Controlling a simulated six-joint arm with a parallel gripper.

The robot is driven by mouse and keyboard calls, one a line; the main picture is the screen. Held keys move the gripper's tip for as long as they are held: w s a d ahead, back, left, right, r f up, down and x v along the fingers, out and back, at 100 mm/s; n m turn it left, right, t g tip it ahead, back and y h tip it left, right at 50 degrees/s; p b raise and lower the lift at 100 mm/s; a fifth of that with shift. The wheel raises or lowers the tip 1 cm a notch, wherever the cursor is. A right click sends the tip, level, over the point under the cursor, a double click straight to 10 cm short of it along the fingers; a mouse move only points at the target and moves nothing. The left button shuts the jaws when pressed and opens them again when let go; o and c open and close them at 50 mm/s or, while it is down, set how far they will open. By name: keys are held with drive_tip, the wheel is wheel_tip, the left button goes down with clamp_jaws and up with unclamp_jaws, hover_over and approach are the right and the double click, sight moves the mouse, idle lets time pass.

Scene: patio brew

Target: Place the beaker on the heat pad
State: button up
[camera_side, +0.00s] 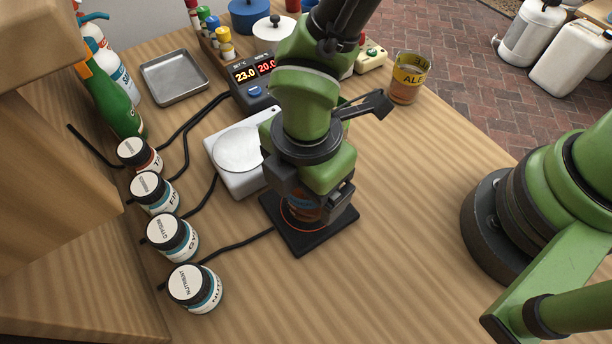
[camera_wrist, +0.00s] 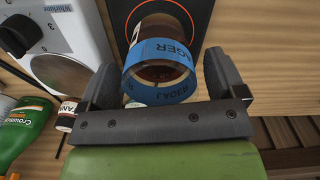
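The beaker (camera_side: 304,207) is a small vessel of brown liquid. In the wrist view it shows a blue LAGER label (camera_wrist: 160,56). The heat pad (camera_side: 325,233) is a black square with a glowing orange ring. The beaker appears upright on the pad, inside the ring, with its base partly hidden from the side. My gripper (camera_side: 312,192) is low over the pad, with one finger on each side of the beaker. In the wrist view the fingers (camera_wrist: 162,78) lie very close to its sides. Whether they press on it is unclear.
A white stirrer scale (camera_side: 254,178) stands just left of the pad. Several lidded jars (camera_side: 196,288) line the left, with black cables between. An ALE beaker (camera_side: 406,80) stands at the back right. A display box (camera_side: 255,92) and metal tray (camera_side: 174,78) are behind. Wood right of the pad is clear.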

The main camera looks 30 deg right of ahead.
drive_tip(key=shift+r, duration=0.1)
wheel_tip(320, 180, up, 12)
idle(0.5)
drive_tip(key=d+r+m+t+y, duration=0.2)
drive_tip(key=d+r+m+t, duration=0.1)
drive_tip(key=d+r+m, duration=0.9)
drive_tip(key=s+d+r+m+t, duration=0.1)
drive_tip(key=s+d+m+t, duration=0.3)
drive_tip(key=d+m, duration=0.5)
drive_tip(key=s+m, duration=0.2)
drive_tip(key=m, duration=0.1)
drive_tip(key=shift+s+r, duration=0.3)
